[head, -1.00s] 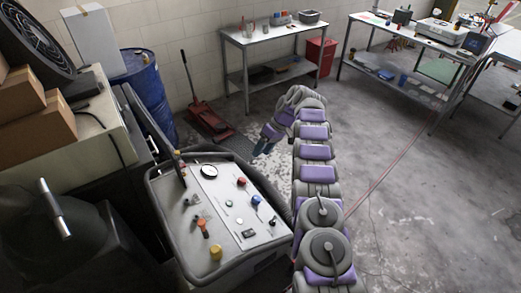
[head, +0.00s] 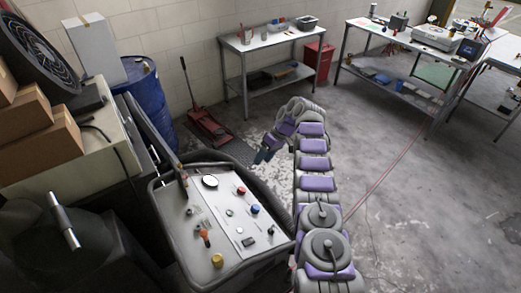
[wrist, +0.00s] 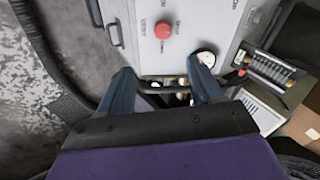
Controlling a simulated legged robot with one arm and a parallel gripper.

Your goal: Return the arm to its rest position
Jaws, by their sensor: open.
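My arm reaches forward in the head view, beside the right side of a grey control console (head: 165,218). Its far end bends back to the left, and my gripper (head: 262,157) hangs in the air beyond the console's far edge. In the wrist view my gripper (wrist: 160,80) shows two blue fingers spread apart with nothing between them. The console panel (wrist: 205,20) with a red button (wrist: 163,29) and a round white gauge (wrist: 206,58) lies ahead of the fingers. I see no contact between fingers and panel.
A blue barrel (head: 143,95), a red floor jack (head: 207,126) and cardboard boxes (head: 40,140) stand to the left. Metal tables (head: 262,40) stand at the back, near a red cabinet (head: 319,58). The concrete floor (head: 440,210) on the right is mostly open.

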